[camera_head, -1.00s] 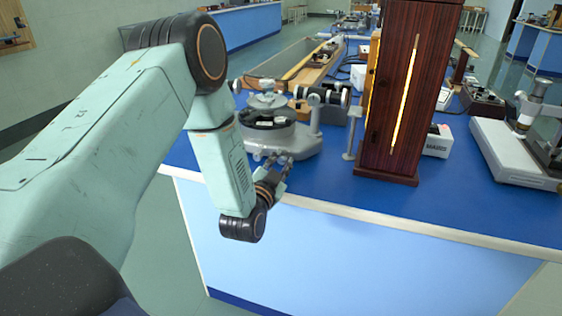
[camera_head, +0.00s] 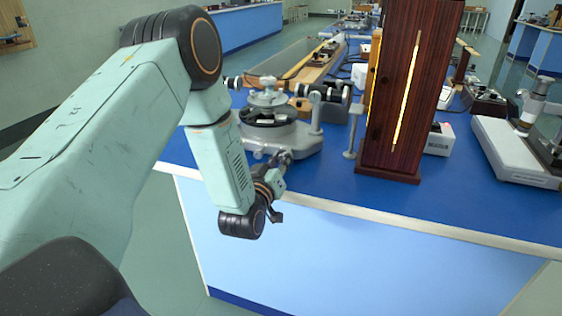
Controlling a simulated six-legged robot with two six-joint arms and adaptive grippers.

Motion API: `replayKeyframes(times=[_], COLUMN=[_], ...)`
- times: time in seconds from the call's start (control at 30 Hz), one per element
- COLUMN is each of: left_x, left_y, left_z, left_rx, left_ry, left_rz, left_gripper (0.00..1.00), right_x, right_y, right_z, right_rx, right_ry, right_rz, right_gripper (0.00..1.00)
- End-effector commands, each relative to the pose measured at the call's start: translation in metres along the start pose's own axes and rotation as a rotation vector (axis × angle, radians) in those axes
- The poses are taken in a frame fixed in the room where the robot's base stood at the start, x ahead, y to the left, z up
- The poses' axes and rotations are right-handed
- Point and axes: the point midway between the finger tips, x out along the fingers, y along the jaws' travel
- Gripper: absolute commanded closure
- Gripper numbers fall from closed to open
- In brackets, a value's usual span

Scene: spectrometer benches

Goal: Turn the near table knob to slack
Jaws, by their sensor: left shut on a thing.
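The spectrometer (camera_head: 298,139) stands on the blue bench near its front left edge, with a grey base and a round table (camera_head: 268,98) on top. My left gripper (camera_head: 283,160) reaches in from the left at the near side of the spectrometer base, below the round table. Its fingers are close together at the base's near rim. The near table knob cannot be made out; the fingers and wrist cover that spot. My right gripper is not in view.
A tall dark wooden box with a glowing slit (camera_head: 408,90) stands right of the spectrometer. A white-based instrument (camera_head: 510,150) is farther right. A long wooden tray (camera_head: 310,65) lies behind. The blue bench top (camera_head: 330,180) is bare along the front edge.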

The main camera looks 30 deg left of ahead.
Motion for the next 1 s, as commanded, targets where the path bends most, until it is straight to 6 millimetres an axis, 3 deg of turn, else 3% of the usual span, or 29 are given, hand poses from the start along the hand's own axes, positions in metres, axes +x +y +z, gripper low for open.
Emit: replayKeyframes(times=[0.5, 1.0], left_x=[-0.001, -0.001], left_y=[-0.001, -0.001], left_z=[0.002, 0.002], left_rx=[-0.338, -0.406], left_ry=[-0.004, -0.005], left_rz=[-0.001, -0.002], left_gripper=[1.00, 1.00], right_x=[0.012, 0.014], right_y=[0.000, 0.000], right_z=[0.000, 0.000], right_rx=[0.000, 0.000], right_ry=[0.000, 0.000], right_rz=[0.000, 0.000], right_gripper=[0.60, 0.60])
